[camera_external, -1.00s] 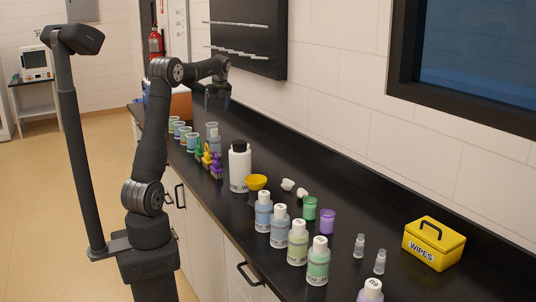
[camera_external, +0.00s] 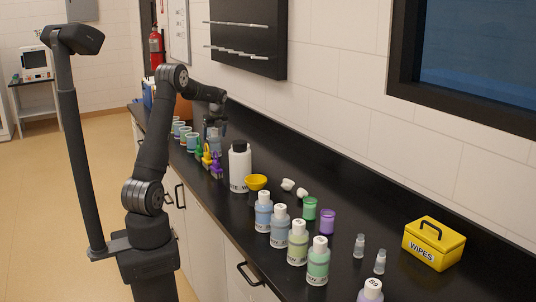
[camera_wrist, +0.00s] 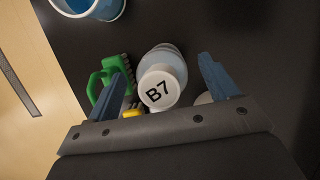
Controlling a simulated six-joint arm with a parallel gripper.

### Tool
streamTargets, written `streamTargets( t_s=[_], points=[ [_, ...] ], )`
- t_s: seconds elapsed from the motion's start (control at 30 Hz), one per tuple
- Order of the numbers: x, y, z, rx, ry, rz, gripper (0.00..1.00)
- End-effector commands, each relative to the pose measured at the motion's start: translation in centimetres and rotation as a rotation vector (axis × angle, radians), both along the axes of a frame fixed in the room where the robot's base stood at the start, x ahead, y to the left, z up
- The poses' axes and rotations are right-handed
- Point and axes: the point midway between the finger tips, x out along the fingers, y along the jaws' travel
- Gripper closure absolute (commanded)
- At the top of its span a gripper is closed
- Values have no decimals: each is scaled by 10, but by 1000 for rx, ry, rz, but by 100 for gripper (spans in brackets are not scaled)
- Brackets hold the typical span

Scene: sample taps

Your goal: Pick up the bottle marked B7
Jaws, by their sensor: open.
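The bottle marked B7 (camera_wrist: 158,90) shows in the wrist view with its white cap toward the camera and its pale blue-grey body behind. In the external view the bottle (camera_external: 212,137) stands on the black counter behind the coloured brushes, partly covered by my gripper. My gripper (camera_wrist: 164,75) is open, with one blue finger on each side of the bottle. The left finger is close to the cap, and a wider gap lies on the right. I cannot tell whether either finger touches the bottle.
A green brush (camera_wrist: 108,80) lies right beside the left finger. A blue-filled cup (camera_wrist: 92,8) stands beyond it. In the external view, a large white bottle (camera_external: 240,168) and a yellow funnel (camera_external: 256,182) stand nearby. Several labelled bottles and a yellow wipes box (camera_external: 433,244) are farther right.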

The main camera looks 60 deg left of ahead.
Motion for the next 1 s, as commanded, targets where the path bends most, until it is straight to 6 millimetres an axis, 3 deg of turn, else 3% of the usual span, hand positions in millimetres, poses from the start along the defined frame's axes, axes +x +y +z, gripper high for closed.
streamTargets(
  t_s=[0.1,0.37,0.73,1.0],
  points=[
    [0,4,-12,0,1,0,21],
    [0,5,-15,1,0,0,21],
    [0,5,-14,1,0,0,90],
    [0,5,-12,2,-1,1,91]
  ],
)
